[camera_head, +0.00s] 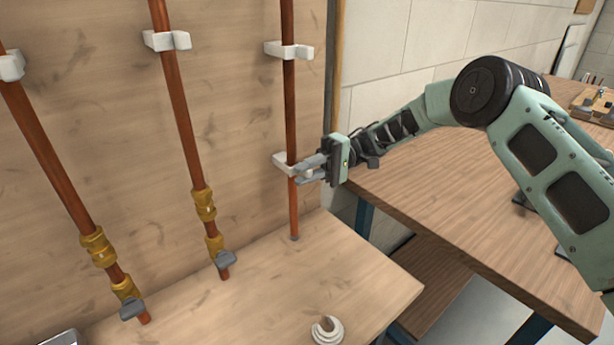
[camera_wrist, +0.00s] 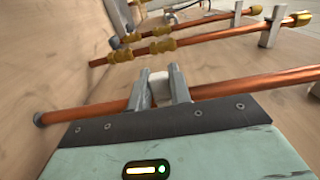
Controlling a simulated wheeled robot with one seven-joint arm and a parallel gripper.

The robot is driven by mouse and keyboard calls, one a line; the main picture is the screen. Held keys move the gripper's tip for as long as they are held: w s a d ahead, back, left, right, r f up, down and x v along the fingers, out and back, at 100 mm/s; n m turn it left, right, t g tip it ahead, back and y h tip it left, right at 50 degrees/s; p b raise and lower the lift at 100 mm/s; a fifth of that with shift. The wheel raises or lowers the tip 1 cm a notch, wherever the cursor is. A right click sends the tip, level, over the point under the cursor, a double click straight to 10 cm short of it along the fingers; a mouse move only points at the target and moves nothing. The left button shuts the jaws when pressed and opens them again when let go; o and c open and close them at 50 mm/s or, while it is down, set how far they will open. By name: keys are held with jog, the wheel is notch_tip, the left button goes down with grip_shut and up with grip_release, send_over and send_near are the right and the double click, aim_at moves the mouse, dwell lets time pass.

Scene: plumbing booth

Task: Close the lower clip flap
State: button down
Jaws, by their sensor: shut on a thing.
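The right copper pipe (camera_head: 289,100) runs upright against the wooden board. Its lower white clip (camera_head: 281,160) sits low on the pipe, partly hidden behind my gripper. My gripper (camera_head: 306,171) reaches in from the right at the clip's height. In the wrist view my gripper's two grey fingers (camera_wrist: 161,90) are shut on a white part of the lower clip (camera_wrist: 160,80), in front of the copper pipe (camera_wrist: 250,83). The clip's flap is mostly hidden by the fingers, and I cannot tell whether it is fully closed.
An upper white clip (camera_head: 289,50) holds the same pipe. Two more copper pipes with brass fittings (camera_head: 204,205) stand to the left. A white round fitting (camera_head: 327,330) is on the wooden ledge below. A wooden table (camera_head: 450,210) stands to the right, under my arm.

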jog(key=shift+g, duration=0.3)
jog(key=c, duration=1.3)
grip_release()
jog(key=shift+w+a, duration=0.1)
jog(key=shift+b+v, duration=1.4)
jog(key=shift+v, duration=4.65)
jog(key=shift+r, duration=0.15)
